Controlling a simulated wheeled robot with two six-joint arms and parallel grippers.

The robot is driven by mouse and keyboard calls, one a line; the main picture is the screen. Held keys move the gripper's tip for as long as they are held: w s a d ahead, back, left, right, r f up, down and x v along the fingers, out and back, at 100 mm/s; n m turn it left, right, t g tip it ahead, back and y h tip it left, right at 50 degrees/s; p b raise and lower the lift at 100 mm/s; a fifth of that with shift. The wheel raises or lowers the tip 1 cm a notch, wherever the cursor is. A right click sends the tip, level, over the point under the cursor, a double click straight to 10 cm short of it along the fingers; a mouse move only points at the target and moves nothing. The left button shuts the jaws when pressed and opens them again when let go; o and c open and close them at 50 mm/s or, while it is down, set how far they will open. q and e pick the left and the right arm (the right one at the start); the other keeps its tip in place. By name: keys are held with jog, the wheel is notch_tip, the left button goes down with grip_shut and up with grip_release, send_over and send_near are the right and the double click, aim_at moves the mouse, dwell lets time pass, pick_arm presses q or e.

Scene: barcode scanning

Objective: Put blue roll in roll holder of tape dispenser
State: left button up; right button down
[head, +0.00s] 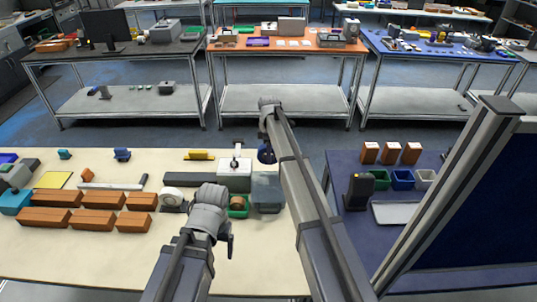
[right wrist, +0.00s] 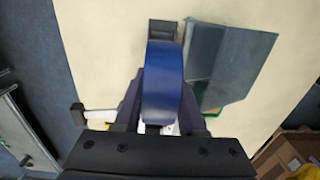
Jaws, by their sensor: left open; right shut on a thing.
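The blue roll (right wrist: 163,85) is held between the fingers of my right gripper (right wrist: 160,125). In the head view the roll (head: 265,154) shows small beside my right arm, at the back right of the cream table. My right gripper is shut on it, and the roll appears raised above the table. A dark grey block (right wrist: 164,31) shows just beyond the roll; I cannot tell whether it is part of the tape dispenser. A pale roll on a dark base (head: 173,196) stands left of my left arm. My left gripper (head: 231,245) is open over the table's front, partly hidden by its arm.
Several brown boxes (head: 83,219) stand at the left of the cream table (head: 70,262). A grey box (head: 267,192) and a green tray (head: 238,212) are near my arms. A blue table (head: 350,222) with bins stands at the right. The table's front is largely clear.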

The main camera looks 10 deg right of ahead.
pick_arm(q)
jog(key=shift+s+f, duration=0.1)
jog(key=shift+s, duration=0.1)
pick_arm(e)
jog(key=shift+s, duration=0.15)
jog(key=shift+f+b, duration=0.6)
jog(key=shift+b, duration=0.05)
pick_arm(q)
notch_tip(320, 180, down, 10)
jog(key=b, duration=0.9)
jog(key=shift+w+f, duration=0.1)
jog(key=shift+f, duration=0.1)
pick_arm(e)
notch_tip(320, 180, down, 9)
jog(key=shift+f, duration=0.15)
jog(key=shift+c, duration=2)
grip_release()
pick_arm(q)
jog(key=shift+r, duration=0.15)
pick_arm(e)
notch_tip(320, 180, up, 8)
jog(key=p, duration=0.7)
jog(key=shift+p, duration=0.3)
pick_arm(q)
notch_tip(320, 180, up, 8)
